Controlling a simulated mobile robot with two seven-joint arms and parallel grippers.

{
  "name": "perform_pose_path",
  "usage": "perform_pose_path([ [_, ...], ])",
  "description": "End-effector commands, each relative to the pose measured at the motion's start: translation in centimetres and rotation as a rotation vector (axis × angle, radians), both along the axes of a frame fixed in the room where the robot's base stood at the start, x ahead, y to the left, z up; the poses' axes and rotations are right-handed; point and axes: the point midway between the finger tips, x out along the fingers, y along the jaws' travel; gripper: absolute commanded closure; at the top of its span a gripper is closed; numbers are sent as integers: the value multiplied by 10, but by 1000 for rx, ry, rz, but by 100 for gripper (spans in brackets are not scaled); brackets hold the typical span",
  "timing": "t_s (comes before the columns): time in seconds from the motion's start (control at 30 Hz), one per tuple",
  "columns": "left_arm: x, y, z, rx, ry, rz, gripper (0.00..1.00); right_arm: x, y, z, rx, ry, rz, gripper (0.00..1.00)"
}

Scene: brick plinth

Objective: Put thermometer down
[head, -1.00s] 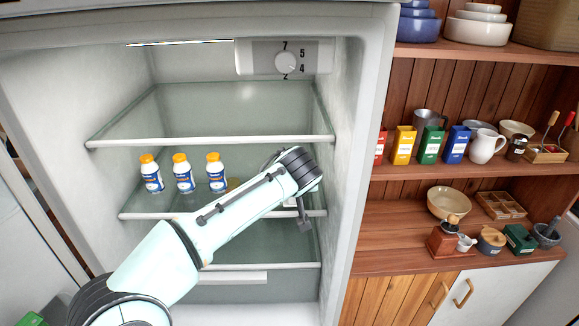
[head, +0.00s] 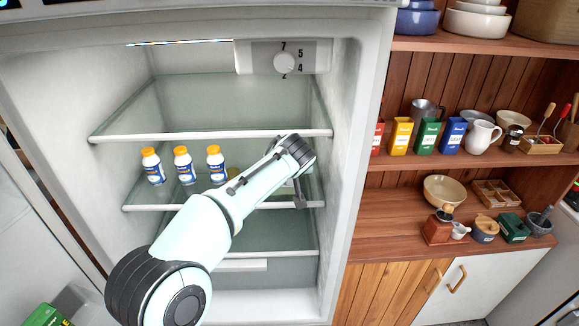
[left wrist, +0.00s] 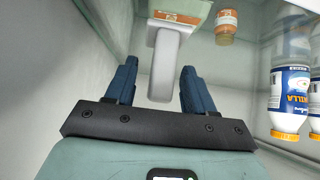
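The thermometer seems to be the pale grey piece (left wrist: 165,65) with an orange and white face at its top end in the left wrist view. It stands between the two blue fingers of my left gripper (left wrist: 157,85). The fingers are apart, with a visible gap on the left side, so the gripper looks open around it. In the head view my left gripper (head: 300,193) is inside the fridge by the right end of the middle shelf (head: 145,207). My arm hides most of the thermometer there. My right gripper is not in view.
Several white bottles with orange caps, one at the left (head: 153,166), stand on the same shelf. A small orange-labelled jar (left wrist: 227,22) is near the thermometer. The upper shelf (head: 205,135) is empty. The fridge's right wall (head: 340,150) is close to my gripper.

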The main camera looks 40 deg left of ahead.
Motion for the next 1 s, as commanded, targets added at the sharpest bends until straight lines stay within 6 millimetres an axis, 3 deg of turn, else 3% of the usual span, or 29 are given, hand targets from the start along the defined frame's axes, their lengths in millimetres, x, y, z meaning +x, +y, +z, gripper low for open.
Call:
perform_pose_path([
  [0.33,0,-1,6,-1,-3,-2,47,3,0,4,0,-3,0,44],
  [0.43,-7,-9,12,-4,-4,-6,47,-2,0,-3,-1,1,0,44],
  [0.53,-20,-18,23,-7,-5,-6,47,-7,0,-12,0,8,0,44],
  [0.77,-65,-54,18,-5,-2,-6,47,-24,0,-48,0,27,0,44],
  [1.0,-97,-82,21,-1,1,-3,47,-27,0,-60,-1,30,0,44],
])
